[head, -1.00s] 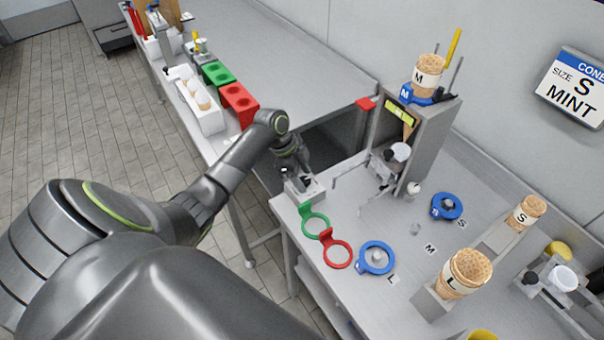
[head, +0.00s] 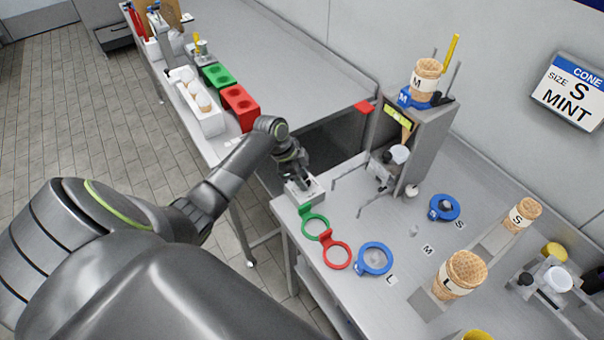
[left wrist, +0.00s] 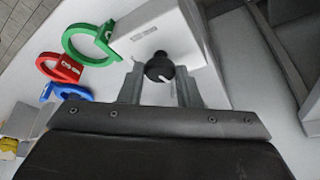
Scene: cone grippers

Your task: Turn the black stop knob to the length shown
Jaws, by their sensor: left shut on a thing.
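The black stop knob (left wrist: 160,67) sits on the end of a light grey box (left wrist: 165,38) and has a white pointer line on its face. In the left wrist view the fingers of my left gripper (left wrist: 159,88) stand on either side of it, and the gripper is shut on the knob. In the head view my left gripper (head: 298,178) is at the box (head: 305,190) on the table corner and hides most of the knob. The wall sign (head: 570,90) reads CONE SIZE S MINT. My right gripper is not in view.
Green (head: 314,226) and red (head: 336,253) rings lie beside the box, with a blue ring (head: 375,259) nearby. A grey dispenser (head: 428,140) holds a cone marked M (head: 425,78). Cones marked L (head: 462,275) and S (head: 522,214) stand at the right.

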